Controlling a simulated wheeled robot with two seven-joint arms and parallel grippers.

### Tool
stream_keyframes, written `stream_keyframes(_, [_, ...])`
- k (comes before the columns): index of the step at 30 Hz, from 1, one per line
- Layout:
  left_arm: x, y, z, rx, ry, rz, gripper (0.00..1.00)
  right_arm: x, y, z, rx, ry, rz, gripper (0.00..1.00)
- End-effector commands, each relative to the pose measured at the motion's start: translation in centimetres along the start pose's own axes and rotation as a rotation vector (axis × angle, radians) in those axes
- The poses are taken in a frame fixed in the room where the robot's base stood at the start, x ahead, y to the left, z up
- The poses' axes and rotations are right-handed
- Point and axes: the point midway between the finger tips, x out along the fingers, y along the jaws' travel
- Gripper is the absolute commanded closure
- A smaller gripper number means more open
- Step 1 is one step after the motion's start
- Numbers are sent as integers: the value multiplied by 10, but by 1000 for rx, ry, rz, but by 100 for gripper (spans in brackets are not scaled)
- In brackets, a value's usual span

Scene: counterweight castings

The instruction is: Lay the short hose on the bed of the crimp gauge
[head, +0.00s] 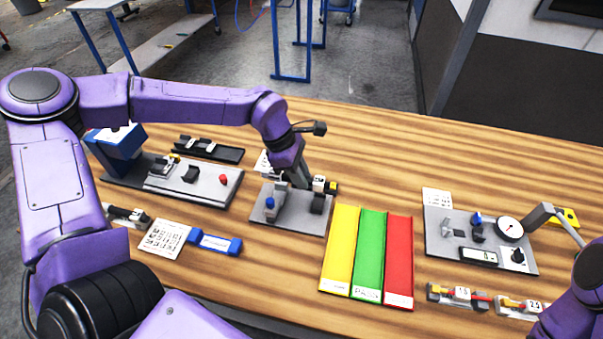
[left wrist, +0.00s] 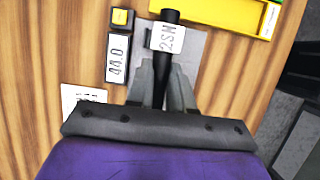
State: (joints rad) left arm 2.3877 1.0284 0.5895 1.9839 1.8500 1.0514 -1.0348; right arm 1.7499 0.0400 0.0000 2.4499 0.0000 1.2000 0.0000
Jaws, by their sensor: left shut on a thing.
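My left gripper (head: 297,184) is low over a grey-plated fixture (head: 290,215) in the middle of the table. In the left wrist view its fingers (left wrist: 166,88) are shut on a short black hose (left wrist: 169,17) with a white tag marked 2SN. The hose points out past the fingertips, over the grey plate (left wrist: 192,48). A readout block showing 44.0 (left wrist: 117,60) stands beside the hose. The arm and gripper partly hide the fixture in the head view, so I cannot tell whether the hose touches its bed. My right gripper is out of view.
Yellow (head: 341,245), green (head: 369,250) and red (head: 399,255) trays lie just right of the fixture. A dial instrument plate (head: 437,255) stands farther right, with small tagged parts in front. A blue-headed bench device (head: 117,150) and a printed card (head: 164,239) are at left.

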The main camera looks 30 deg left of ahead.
Motion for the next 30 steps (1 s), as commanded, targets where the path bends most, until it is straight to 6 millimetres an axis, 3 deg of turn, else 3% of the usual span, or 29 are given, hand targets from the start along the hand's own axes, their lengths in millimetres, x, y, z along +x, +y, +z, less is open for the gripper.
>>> stream_keyframes(2, [0,0,2,-3,-6,-1,100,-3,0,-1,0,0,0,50])
stream_keyframes(18, [50,0,-18,-1,-5,0,100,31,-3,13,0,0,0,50])
stream_keyframes(30, [52,0,-19,-1,-5,1,100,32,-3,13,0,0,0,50])
